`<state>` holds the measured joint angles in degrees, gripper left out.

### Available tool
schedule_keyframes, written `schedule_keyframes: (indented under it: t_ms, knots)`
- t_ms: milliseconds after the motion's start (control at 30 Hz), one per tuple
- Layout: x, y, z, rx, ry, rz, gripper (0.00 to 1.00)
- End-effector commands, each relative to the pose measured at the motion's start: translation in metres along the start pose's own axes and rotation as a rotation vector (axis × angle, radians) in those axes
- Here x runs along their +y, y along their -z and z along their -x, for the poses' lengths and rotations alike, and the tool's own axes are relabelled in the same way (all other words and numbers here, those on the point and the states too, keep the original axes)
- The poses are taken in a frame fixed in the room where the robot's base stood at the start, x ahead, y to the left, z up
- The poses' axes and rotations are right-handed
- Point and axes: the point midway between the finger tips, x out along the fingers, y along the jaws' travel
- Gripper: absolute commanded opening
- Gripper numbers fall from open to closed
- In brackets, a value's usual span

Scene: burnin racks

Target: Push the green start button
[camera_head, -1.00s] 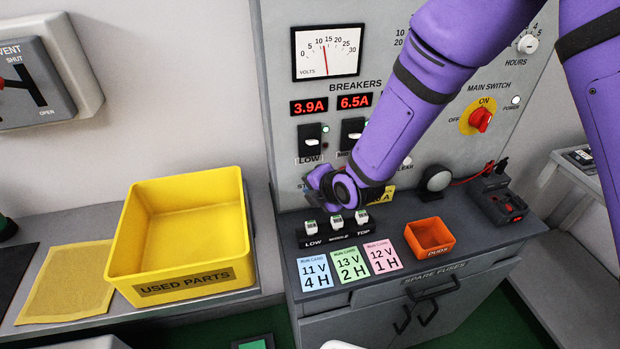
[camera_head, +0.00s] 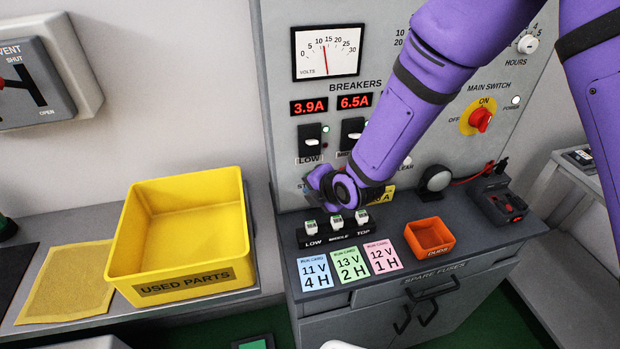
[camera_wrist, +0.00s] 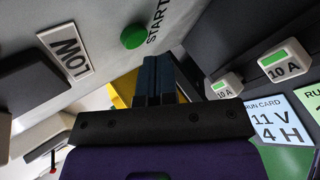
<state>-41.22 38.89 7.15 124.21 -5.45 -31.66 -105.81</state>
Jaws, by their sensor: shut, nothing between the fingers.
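The green start button (camera_wrist: 134,37) is a round button on the grey panel in the wrist view, beside the word START. My gripper (camera_wrist: 158,73) is shut and empty, its dark blue fingers close together. In that picture the fingertips lie just below and right of the button; a gap shows between them, and I cannot tell the depth. In the head view my gripper (camera_head: 312,187) is at the lower part of the panel, below the LOW breaker. There the button is hidden behind my wrist.
Several small fuses (camera_head: 336,221) stand in a holder just below my gripper. A LOW breaker (camera_head: 311,138) is above it. Run cards (camera_head: 314,273) and an orange box (camera_head: 429,238) are on the ledge. A yellow used-parts bin (camera_head: 190,285) stands left.

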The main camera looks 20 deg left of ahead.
Motion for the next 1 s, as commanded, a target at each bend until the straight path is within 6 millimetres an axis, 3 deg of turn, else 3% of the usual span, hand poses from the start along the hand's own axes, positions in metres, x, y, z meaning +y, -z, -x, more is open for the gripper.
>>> schedule_keyframes:
  t_ms: [1000]
  knots:
    - [0.0045, -0.0043, -0.0059, 0.000, 0.000, 0.000, 0.00]
